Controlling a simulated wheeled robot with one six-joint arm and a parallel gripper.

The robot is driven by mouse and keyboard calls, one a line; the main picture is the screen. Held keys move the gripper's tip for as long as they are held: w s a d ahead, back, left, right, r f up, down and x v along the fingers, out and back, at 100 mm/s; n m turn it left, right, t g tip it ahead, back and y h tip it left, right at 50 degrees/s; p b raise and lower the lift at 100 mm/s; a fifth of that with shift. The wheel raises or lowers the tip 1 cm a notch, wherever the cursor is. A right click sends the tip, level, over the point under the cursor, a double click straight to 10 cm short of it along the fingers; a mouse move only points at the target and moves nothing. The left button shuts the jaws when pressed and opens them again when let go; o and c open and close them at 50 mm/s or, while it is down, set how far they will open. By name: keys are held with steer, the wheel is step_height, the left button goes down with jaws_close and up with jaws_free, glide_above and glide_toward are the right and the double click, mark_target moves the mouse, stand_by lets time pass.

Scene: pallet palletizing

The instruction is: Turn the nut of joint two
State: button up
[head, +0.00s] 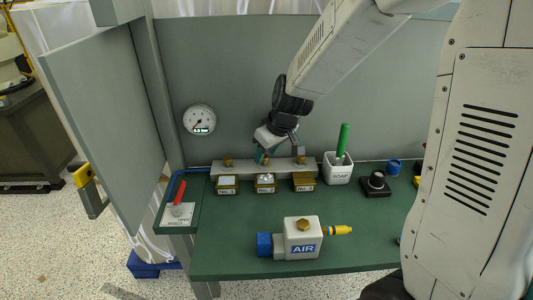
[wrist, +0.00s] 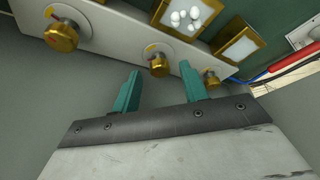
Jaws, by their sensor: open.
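A pale grey manifold bar (head: 247,169) carries three brass nuts in a row at the back of the green bench. The middle nut, above the plate that reads like No.2, shows in the wrist view (wrist: 158,64). My gripper (wrist: 160,68) is open, with its two teal fingers spread to either side of this nut. The nut lies at about the level of the fingertips, with a visible gap to each finger. In the head view my gripper (head: 262,156) hangs over the middle of the bar and partly hides the nut. White foam (wrist: 185,18) shows on the middle brass block.
Neighbouring nuts (wrist: 62,36) and (wrist: 211,78) flank the middle one. A red lever (head: 179,192) stands left of the bar. A soap cup (head: 338,171) with a green-handled brush stands right. An AIR unit (head: 302,243) lies in front. A gauge (head: 199,120) hangs on the grey back panel.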

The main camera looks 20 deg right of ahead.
steer(key=v, duration=0.7)
steer(key=a+m+g+h, duration=0.1)
steer(key=a+m+h, duration=0.4)
steer(key=m, duration=0.9)
steer(key=shift+d+x, duration=0.15)
steer(key=shift+x, duration=1.9)
steer(key=shift+d+x, duration=0.1)
steer(key=shift+x, duration=1.9)
steer(key=shift+w+r, duration=0.1)
steer(key=shift+w, duration=0.05)
